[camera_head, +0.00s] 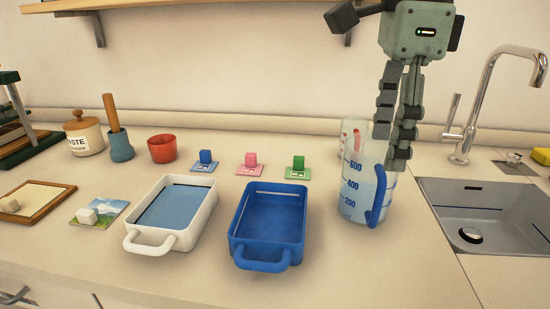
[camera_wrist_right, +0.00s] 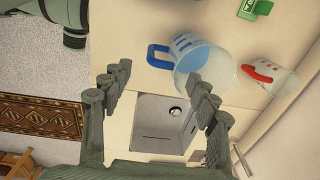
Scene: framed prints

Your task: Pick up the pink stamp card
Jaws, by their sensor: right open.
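My right gripper (camera_head: 391,150) is to the right of the cards, in front of or over the measuring jug, fingers pointing down. In the right wrist view its fingers (camera_wrist_right: 160,76) are spread and empty. The pink card is not in the wrist view. My left gripper is not in view.
A measuring jug (camera_head: 352,190) with a blue handle stands right of the cards; a red-marked jug (camera_wrist_right: 268,76) is beside it. A white tray (camera_head: 205,218) and a blue tray (camera_head: 240,225) lie in front of the cards. A sink (camera_head: 430,188) is at right.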

